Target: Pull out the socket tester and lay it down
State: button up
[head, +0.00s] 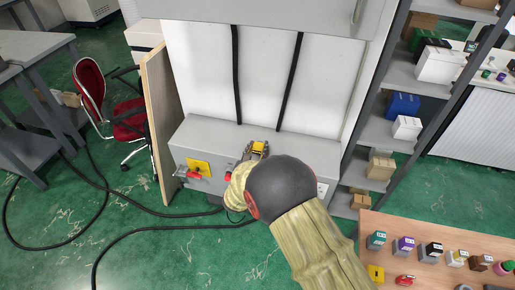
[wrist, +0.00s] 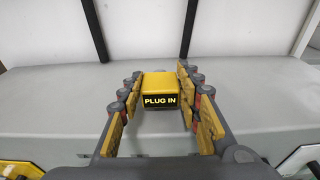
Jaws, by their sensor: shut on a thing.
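The socket tester is a small yellow box with a dark display reading "PLUG IN" (wrist: 160,90), in the middle of the wrist view. My gripper (wrist: 160,95) has a jointed finger on each side of the tester and is shut on it. In the head view my gripper (head: 256,150) is at the front top edge of the grey machine box (head: 210,135), with a bit of yellow between the fingers. My arm hides much of the box's front. I cannot tell whether the tester still touches a socket.
A yellow panel with a red switch (head: 199,168) is on the box's front left. A wooden table (head: 450,245) at lower right holds several small labelled items, with some bare surface. A shelf rack (head: 385,130) stands right. A red chair (head: 125,115) and floor cables are left.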

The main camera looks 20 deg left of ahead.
jog(key=shift+f+b, duration=0.35)
jog(key=shift+f, duration=0.15)
jog(key=o, duration=1.4)
jog(key=s+d+r, duration=0.1)
jog(key=s, duration=1.1)
jog(key=shift+d+r, duration=0.2)
jog(key=shift+r, duration=0.2)
jog(key=shift+w, duration=0.1)
